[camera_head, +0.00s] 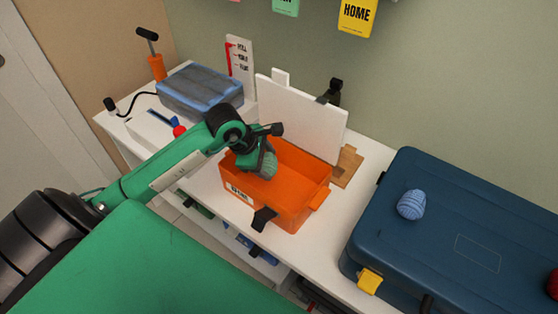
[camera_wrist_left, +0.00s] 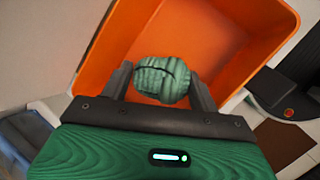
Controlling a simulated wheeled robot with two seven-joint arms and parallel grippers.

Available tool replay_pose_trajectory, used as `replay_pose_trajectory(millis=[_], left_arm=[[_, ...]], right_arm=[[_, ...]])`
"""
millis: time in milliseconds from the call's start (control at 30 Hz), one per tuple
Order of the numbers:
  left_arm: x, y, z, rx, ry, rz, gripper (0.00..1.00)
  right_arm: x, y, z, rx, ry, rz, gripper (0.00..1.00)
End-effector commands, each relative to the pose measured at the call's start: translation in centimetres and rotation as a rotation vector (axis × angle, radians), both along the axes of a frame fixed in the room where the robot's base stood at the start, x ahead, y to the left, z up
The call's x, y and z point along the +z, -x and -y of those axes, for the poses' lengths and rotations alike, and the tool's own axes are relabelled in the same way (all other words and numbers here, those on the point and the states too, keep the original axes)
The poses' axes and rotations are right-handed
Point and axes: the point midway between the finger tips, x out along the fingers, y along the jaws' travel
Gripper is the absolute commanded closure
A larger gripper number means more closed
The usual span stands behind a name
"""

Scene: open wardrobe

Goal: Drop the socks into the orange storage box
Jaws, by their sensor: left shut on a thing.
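The orange storage box (camera_head: 289,205) stands open on the white surface, with a label on its front. My left gripper (camera_head: 262,156) reaches over its open top from the left. In the left wrist view, that gripper (camera_wrist_left: 160,88) is shut on a rolled green pair of socks (camera_wrist_left: 162,76), held between its two dark fingers. The orange box (camera_wrist_left: 85,60) shows behind the socks in that view, with its bare floor visible around them. I cannot tell how far the socks are above the box floor. My right gripper is not in view.
A white panel (camera_head: 300,115) stands upright behind the box. A blue case (camera_head: 465,190) lies to the right with a rolled blue ball (camera_head: 411,204) on it. A grey-blue lidded container (camera_head: 200,90) stands at the left. An orange-handled tool (camera_head: 156,66) stands beyond it.

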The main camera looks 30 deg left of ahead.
Motion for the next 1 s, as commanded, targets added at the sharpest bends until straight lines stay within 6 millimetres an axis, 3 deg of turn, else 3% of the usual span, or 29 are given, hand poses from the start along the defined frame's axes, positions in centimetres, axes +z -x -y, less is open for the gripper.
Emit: replay_pose_trajectory(millis=[200, 233, 367, 767, 1000], left_arm=[[0.0, 0.0, 0.0, 0.000, 0.000, 0.000, 0.61], [0.0, 0.0, 0.0, 0.000, 0.000, 0.000, 0.37], [0.0, 0.0, 0.0, 0.000, 0.000, 0.000, 0.14], [0.7, 0.3, -0.3, 0.000, 0.000, 0.001, 0.14], [4.4, 2.0, -1.4, -0.001, -0.004, 0.004, 0.14]], right_arm=[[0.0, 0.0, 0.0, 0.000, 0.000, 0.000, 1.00], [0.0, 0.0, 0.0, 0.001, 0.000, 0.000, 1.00], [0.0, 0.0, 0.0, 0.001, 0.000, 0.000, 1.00], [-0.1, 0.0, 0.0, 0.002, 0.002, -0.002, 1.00], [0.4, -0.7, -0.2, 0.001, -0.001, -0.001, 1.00]])
